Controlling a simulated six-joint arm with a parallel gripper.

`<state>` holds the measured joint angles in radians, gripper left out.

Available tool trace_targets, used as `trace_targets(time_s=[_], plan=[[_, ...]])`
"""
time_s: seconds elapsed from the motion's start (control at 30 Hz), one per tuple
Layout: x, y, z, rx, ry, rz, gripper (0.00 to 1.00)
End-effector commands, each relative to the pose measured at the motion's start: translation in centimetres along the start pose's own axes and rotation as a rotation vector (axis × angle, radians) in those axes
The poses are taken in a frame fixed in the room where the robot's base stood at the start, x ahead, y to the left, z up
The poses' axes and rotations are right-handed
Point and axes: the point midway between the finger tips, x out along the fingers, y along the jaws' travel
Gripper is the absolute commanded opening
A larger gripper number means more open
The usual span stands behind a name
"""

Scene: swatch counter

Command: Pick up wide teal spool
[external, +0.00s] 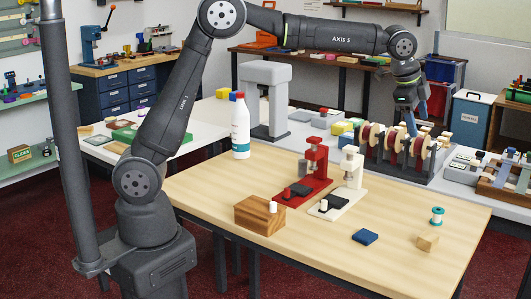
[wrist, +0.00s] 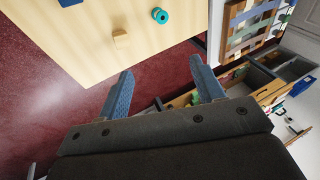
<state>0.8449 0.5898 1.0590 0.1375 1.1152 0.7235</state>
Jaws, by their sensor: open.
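The wide teal spool (external: 437,216) stands upright near the right end of the wooden table, with teal flanges and a paler middle. In the wrist view the spool (wrist: 160,16) shows from above near the table's edge, beyond my fingertips and apart from them. My gripper (wrist: 158,82) is open and empty, its two blue fingers spread wide. In the external view my gripper (external: 412,122) hangs high at the back right, over or in front of the rack of reels. Its fingers are partly hard to make out there.
A small wooden block (external: 427,243) sits just in front of the spool, and a dark blue block (external: 365,237) lies to its left. Red (external: 312,170) and white (external: 350,180) presses stand mid-table. A reel rack (external: 400,150) stands behind. The table's front right is mostly clear.

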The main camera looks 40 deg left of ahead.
Motion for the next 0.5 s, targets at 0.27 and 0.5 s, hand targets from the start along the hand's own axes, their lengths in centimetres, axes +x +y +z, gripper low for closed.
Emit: trace_targets(time_s=[0.27, 0.5], plan=[[2.6, -0.4, 0.2, -0.076, 0.014, 0.030, 0.61], [12.1, -1.8, 1.4, -0.421, 0.075, 0.141, 0.61]])
